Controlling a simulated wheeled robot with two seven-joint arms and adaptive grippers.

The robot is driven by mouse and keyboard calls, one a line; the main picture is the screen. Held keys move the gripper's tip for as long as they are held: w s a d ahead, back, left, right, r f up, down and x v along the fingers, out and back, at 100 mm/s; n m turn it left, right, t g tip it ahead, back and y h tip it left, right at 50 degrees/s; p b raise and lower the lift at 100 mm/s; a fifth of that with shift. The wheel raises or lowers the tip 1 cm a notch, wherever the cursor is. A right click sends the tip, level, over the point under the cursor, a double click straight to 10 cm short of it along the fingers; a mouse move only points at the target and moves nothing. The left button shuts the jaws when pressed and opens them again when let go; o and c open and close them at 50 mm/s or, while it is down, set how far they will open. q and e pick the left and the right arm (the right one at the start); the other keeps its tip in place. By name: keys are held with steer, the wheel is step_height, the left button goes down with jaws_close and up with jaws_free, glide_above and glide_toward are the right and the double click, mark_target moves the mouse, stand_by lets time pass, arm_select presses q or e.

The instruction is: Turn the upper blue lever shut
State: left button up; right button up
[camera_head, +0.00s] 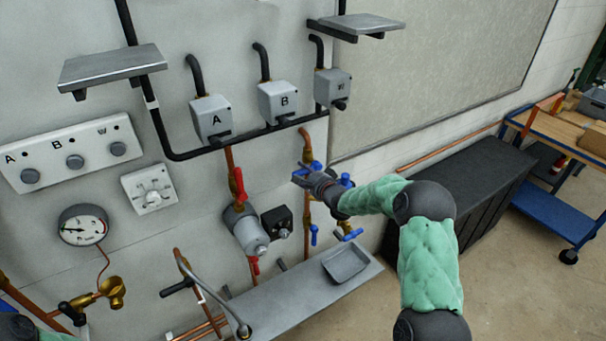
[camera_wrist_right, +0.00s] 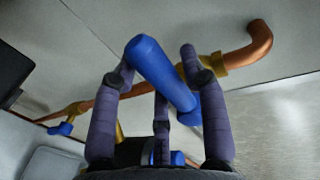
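The upper blue lever (camera_head: 303,172) sits on a copper pipe below its brass bend, right of centre in the head view. In the right wrist view the lever (camera_wrist_right: 160,72) is large and lies slanting across the pipe. My right gripper (camera_head: 312,178) is at the lever in the head view and hides part of it. In the wrist view its fingers (camera_wrist_right: 158,68) are spread, with the lever between their tips. Whether they touch it I cannot tell. My left gripper is out of view; only a bit of my left arm shows at the bottom left corner.
Other blue handles (camera_head: 314,235) (camera_head: 350,234) hang lower on the pipes. A red lever (camera_head: 239,186) and a grey cylinder (camera_head: 245,229) stand to the left. A grey ledge with a tray (camera_head: 346,263) is below. A black chest (camera_head: 462,180) stands to the right.

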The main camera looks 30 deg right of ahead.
steer(key=shift+s, duration=0.15)
steer(key=a+v, duration=0.1)
steer(key=v, duration=1)
steer(key=shift+s+d, duration=0.35)
steer(key=shift+d, duration=0.1)
steer(key=shift+r, duration=0.15)
steer(key=s+a+f+n+g+b, duration=0.25)
steer(key=a+f, duration=0.35)
steer(key=f, duration=0.4)
steer(key=s+a+f+n+g+y+b, duration=0.1)
steer(key=s+a+f+n+g, duration=0.3)
steer(key=f, duration=0.6)
steer(key=s+a+f+g+b, duration=0.1)
steer(key=s+a+f+b, duration=0.1)
steer(key=a+f, duration=0.65)
steer(key=s+a+f+n+g+b, duration=0.2)
steer(key=s+a+f+n+g, duration=0.2)
steer(key=s+f, duration=0.4)
steer(key=s+a+f+n+g+y+b, duration=0.1)
steer(key=s+a+f+n+g+b, duration=0.2)
steer(key=s+a+f, duration=0.4)
steer(key=s+f+n+g, duration=0.1)
steer(key=s+f, duration=0.1)
steer(key=s, duration=0.6)
steer(key=shift+a+f+y, duration=0.2)
steer(key=shift+y, duration=0.1)
steer(key=shift+n, duration=0.25)
